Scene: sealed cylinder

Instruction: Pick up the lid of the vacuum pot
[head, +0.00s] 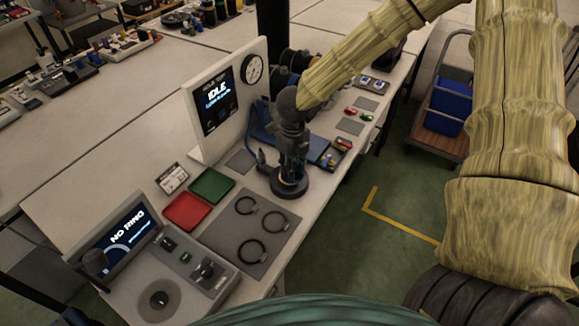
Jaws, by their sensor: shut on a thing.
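The vacuum pot (289,189) stands near the front edge of the bench, right of the grey mat. Its dark round base shows, with a paler part inside it. My gripper (292,172) points down directly over the pot, its fingers shut at the pot's top. The lid is mostly hidden by the fingers, and they appear closed on it. I cannot tell whether the lid is touching the pot or lifted a little.
An upright panel (204,140) reading "IDLE" with a gauge stands behind. A "NO RING" console (184,272) is at front left.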

